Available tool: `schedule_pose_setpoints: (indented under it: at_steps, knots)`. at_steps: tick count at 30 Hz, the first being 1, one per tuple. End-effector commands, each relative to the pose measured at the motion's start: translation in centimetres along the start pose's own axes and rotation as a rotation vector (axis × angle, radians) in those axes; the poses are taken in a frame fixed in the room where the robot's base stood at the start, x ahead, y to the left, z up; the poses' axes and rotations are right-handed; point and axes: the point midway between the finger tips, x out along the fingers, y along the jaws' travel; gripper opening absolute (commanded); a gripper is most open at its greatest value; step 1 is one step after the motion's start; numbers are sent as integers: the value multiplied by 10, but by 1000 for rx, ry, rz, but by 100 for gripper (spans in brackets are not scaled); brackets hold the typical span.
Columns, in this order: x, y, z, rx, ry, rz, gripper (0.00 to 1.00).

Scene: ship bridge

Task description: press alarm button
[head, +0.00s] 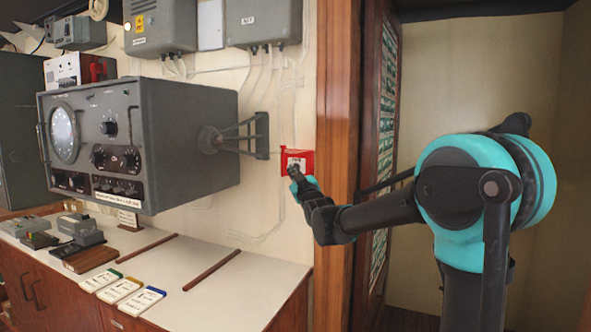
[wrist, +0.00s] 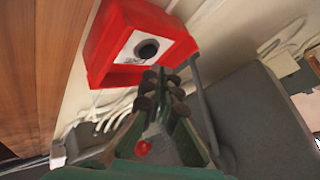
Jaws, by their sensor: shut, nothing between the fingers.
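The alarm button is a red box (head: 302,155) on the cream wall, just left of the wooden post. In the wrist view the red box (wrist: 106,62) shows large, with a white plate and a round black button (wrist: 146,49) at its middle. My gripper (head: 293,171) is at the lower left front of the box in the head view and hides part of it. In the wrist view my gripper (wrist: 160,76) is shut and empty, its fingertips just below the black button. I cannot tell whether the tips touch the box.
A large grey radar unit (head: 190,140) hangs on a wall bracket left of the box. A white-topped counter (head: 215,300) with labelled cards and two rods lies below. A wooden post (head: 338,120) stands close on the right.

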Motion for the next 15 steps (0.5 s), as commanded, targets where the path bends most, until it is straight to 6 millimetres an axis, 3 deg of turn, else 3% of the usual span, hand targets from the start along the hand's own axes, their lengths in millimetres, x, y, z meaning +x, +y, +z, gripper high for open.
schedule_pose_setpoints:
  at_steps: [15]
  knots:
    - [-31,-23,-22,2,1,-1,0]
